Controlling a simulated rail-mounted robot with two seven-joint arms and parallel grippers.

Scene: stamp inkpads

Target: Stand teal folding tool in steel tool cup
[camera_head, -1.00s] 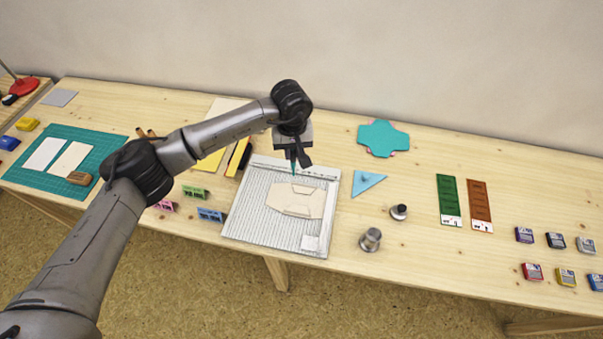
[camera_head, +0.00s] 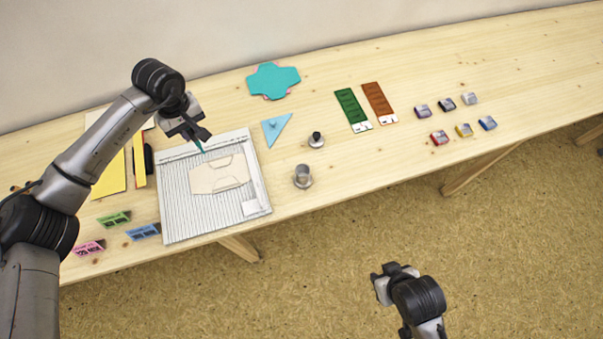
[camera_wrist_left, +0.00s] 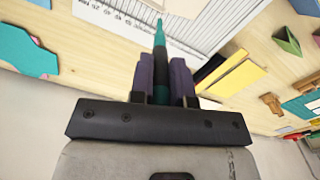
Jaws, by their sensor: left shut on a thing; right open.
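My left gripper (camera_head: 194,136) is shut on the teal folding tool (camera_head: 201,148), which points down above the far part of the white scoring board. In the left wrist view, the tool's teal tip (camera_wrist_left: 159,36) and dark middle stick out between the two fingers of the gripper (camera_wrist_left: 161,75). The steel tool cup (camera_head: 303,174) stands upright on the table, right of the board and apart from the gripper. My right gripper (camera_head: 384,283) is open, in front of the table over the floor; its fingers show only partly.
The scoring board (camera_head: 176,212) carries a beige folded sheet (camera_head: 212,180). A blue triangle (camera_head: 275,128) and a small black-topped metal piece (camera_head: 317,139) lie near the cup. Several inkpads (camera_head: 464,130) sit at the right. The table around the cup's right side is clear.

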